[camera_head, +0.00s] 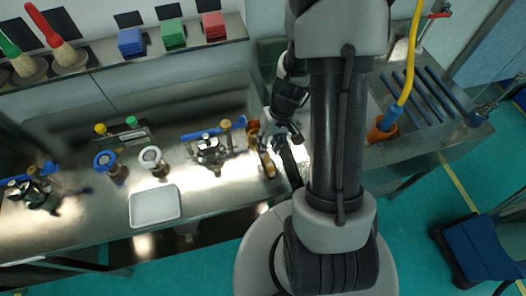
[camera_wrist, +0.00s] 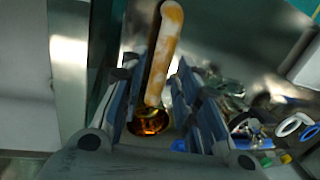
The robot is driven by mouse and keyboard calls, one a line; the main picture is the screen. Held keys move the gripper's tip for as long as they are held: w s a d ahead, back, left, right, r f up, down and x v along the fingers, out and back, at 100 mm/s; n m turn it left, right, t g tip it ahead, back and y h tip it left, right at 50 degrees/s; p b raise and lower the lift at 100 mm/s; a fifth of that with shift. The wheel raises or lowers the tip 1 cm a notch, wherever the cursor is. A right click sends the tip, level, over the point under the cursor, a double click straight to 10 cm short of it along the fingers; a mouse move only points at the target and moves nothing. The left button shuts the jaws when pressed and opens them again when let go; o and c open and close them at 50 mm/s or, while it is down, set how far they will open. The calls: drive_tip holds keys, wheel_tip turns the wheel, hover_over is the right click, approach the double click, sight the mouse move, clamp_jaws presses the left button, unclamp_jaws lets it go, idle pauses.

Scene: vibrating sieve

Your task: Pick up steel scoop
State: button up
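In the wrist view, a long yellowish handle with white blotches (camera_wrist: 164,50) lies between the fingers of my gripper (camera_wrist: 157,68). A shiny amber round part (camera_wrist: 150,121) shows at its lower end. This looks like the scoop, though no plain steel bowl is clear. The fingers stand apart on both sides, with gaps to the handle, so my gripper is open. In the head view, my gripper (camera_head: 281,138) is low over the steel bench, just right of a brown-gold item (camera_head: 266,164). My arm hides part of the bench there.
The steel bench (camera_head: 95,218) holds a white tray (camera_head: 155,206), a blue-ringed item (camera_head: 105,161), a white-ringed item (camera_head: 150,157) and metal clusters. A shelf behind carries brushes (camera_head: 66,55) and blue, green and red boxes. An orange cup (camera_head: 381,130) stands at right.

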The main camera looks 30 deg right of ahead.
drive_tip(key=f+b, duration=0.1)
drive_tip(key=f, duration=0.1)
drive_tip(key=a+f+b, duration=0.1)
drive_tip(key=f, duration=0.2)
drive_tip(key=shift+w+a+f, duration=0.1)
drive_tip(key=shift+w+f, duration=0.05)
drive_tip(key=shift+w, duration=0.05)
drive_tip(key=shift+c, duration=0.4)
clamp_jaws()
